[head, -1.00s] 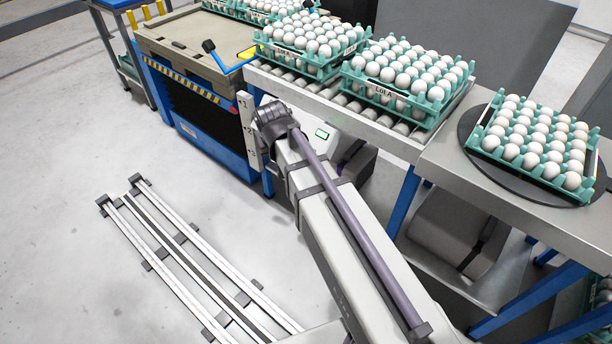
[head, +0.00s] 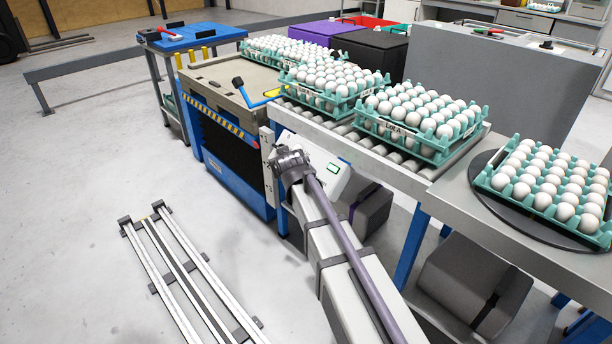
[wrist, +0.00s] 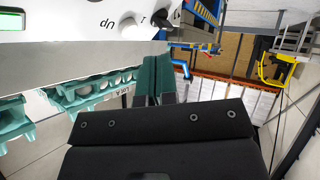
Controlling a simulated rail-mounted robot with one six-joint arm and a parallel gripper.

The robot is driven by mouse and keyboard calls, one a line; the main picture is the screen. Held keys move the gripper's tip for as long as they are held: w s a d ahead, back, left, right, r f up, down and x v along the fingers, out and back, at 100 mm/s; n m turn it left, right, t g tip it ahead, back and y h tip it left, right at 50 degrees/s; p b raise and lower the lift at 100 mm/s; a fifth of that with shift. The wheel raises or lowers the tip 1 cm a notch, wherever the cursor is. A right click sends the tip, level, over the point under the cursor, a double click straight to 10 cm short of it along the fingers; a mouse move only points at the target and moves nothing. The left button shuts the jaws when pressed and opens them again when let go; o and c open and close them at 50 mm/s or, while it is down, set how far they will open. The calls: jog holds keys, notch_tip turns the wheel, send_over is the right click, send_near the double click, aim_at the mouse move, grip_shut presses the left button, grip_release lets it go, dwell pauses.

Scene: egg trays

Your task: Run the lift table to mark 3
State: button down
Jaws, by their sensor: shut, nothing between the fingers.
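The lift table (head: 225,85) stands at centre left in the head view, with a beige top, black bellows and a blue base. A pale plate with numbered marks (head: 267,160) is at its near right corner; I cannot tell which mark it stands at. A white control box (head: 325,176) with a green display is behind my arm; its panel (wrist: 60,20) shows upside down in the wrist view, with a white round control (wrist: 133,26) and a black one (wrist: 166,16). My gripper (wrist: 156,62) is shut and empty, just below the panel in that view. The head view hides its fingers.
A roller conveyor (head: 345,130) with egg trays (head: 400,148) runs right of the lift table. Another tray sits on a dark turntable (head: 480,200). A blue-topped cart (head: 195,38) is behind left. Floor rails (head: 180,265) lie front left; the floor around them is clear.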

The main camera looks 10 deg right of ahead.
jog(key=w+d+f+b, duration=0.2)
jog(key=d+f+b, duration=0.2)
jog(key=shift+w+d+f, duration=0.2)
jog(key=shift+d+f, duration=0.15)
jog(key=shift+f, duration=0.05)
dwell(1.8)
jog(key=shift+w+d+f+b, duration=0.15)
jog(key=shift+d+f+b, duration=0.1)
jog(key=shift+b, duration=0.05)
